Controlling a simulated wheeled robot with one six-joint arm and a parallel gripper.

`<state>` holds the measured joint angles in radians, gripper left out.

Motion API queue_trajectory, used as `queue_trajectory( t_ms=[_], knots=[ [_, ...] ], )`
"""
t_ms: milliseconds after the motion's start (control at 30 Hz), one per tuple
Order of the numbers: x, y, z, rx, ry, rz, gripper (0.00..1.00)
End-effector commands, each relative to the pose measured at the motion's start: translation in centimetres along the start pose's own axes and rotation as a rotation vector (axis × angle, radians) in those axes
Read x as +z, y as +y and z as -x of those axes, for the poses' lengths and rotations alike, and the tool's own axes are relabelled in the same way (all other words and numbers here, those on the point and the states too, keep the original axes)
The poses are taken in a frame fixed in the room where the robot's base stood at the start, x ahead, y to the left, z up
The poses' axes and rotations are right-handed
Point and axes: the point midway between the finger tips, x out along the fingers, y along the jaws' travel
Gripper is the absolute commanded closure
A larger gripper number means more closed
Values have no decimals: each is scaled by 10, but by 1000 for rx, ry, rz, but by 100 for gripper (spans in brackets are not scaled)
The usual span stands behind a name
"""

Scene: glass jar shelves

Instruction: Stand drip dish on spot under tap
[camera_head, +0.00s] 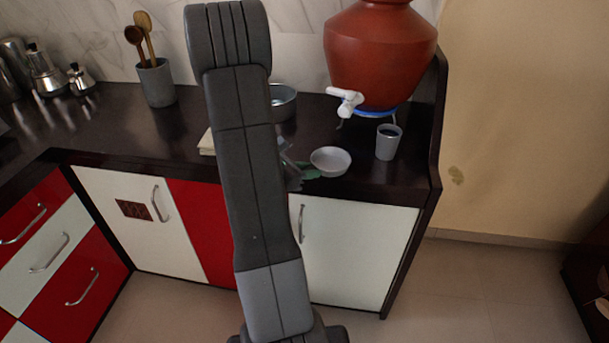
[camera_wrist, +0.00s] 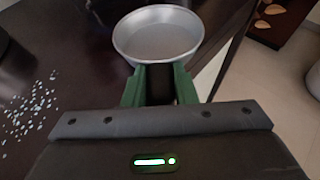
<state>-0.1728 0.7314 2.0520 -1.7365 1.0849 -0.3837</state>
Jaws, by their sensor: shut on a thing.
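The drip dish is a shallow, round, pale grey metal dish (camera_head: 330,160). It also shows in the wrist view (camera_wrist: 157,42), upright, empty and just beyond my fingers. My gripper (camera_head: 310,171) has green fingers; in the wrist view the fingers (camera_wrist: 161,78) are shut on the dish's near rim. The dish is over the counter near its front edge; I cannot tell whether it touches the top. The white tap (camera_head: 345,98) sticks out from the red clay pot (camera_head: 378,55), behind the dish. Pale speckles (camera_wrist: 30,105) lie on the counter left of my gripper.
A grey cup (camera_head: 388,142) stands right of the dish, below the pot. A metal bowl (camera_head: 283,101) is partly hidden behind my arm. A utensil holder (camera_head: 156,83) and metal pots (camera_head: 45,75) stand farther left. A raised dark side panel (camera_head: 436,125) closes the counter's right end.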

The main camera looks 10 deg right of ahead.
Motion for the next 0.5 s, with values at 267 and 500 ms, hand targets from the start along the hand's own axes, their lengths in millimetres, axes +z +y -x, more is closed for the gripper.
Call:
queue_trajectory(
  t_ms=[267, 500],
  knots=[
    [8, 10, -20, 0, 0, -1, 100],
    [15, 17, -36, -2, -1, -1, 100]
  ],
)
